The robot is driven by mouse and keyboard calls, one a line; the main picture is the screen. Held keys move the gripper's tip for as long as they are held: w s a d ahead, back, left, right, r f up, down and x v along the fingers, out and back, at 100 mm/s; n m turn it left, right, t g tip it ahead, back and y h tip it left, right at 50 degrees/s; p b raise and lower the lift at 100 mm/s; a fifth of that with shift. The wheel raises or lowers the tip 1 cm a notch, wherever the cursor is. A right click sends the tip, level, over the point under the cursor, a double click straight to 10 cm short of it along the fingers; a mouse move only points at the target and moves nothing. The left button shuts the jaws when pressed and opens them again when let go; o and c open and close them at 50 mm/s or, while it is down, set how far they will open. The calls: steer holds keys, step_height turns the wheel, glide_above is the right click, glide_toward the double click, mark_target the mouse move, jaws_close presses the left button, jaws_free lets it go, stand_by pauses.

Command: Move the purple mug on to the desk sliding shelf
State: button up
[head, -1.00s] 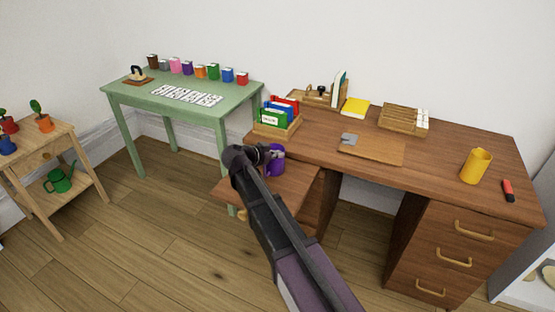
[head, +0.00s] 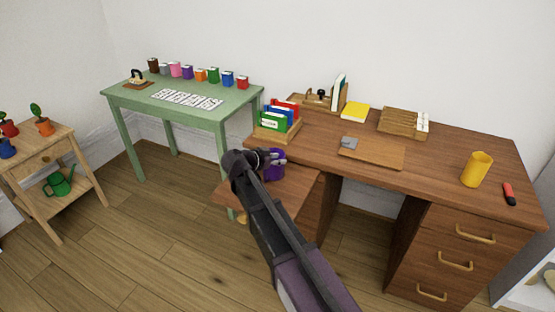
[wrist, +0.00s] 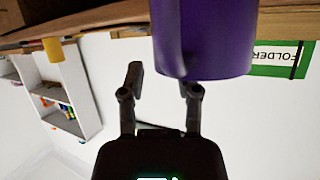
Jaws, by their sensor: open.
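The purple mug (head: 276,168) appears to stand upright on the desk's pulled-out sliding shelf (head: 298,185), beside the desk's left end. In the wrist view, which is upside down, the mug (wrist: 205,40) is large and close, with its base toward the wooden surface at the top. My gripper (head: 268,157) is beside the mug in the head view, and my arm hides part of the mug and shelf. In the wrist view my gripper (wrist: 162,84) has its fingers spread apart. One fingertip overlaps the mug's rim area; I cannot tell whether it touches.
A folder box (head: 276,124) stands on the desk (head: 420,160) just behind the mug. A clipboard (head: 372,151) and a yellow cup (head: 476,168) are farther right. A green table (head: 150,98) stands to the left. Open floor lies in front of the shelf.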

steer(key=shift+r, duration=0.1)
steer(key=shift+r, duration=0.15)
steer(key=p+v, duration=0.5)
steer(key=v, duration=0.7)
stand_by(0.6)
steer(key=s+d+f+n+g+y, duration=0.1)
steer(key=s+d+f+n+g, duration=0.2)
steer(key=d, duration=0.7)
steer(key=s+d+f+n+g+y, duration=0.1)
steer(key=d+f+g, duration=0.3)
steer(key=d, duration=0.6)
steer(key=s+d+f+n+g+y, duration=0.2)
steer(key=s+d+f+n+y, duration=0.2)
steer(key=s+d+y, duration=0.3)
steer(key=shift+s+d+f+n+g, duration=0.25)
steer(key=shift+s+d+n, duration=0.25)
steer(key=shift+s+d, duration=1.9)
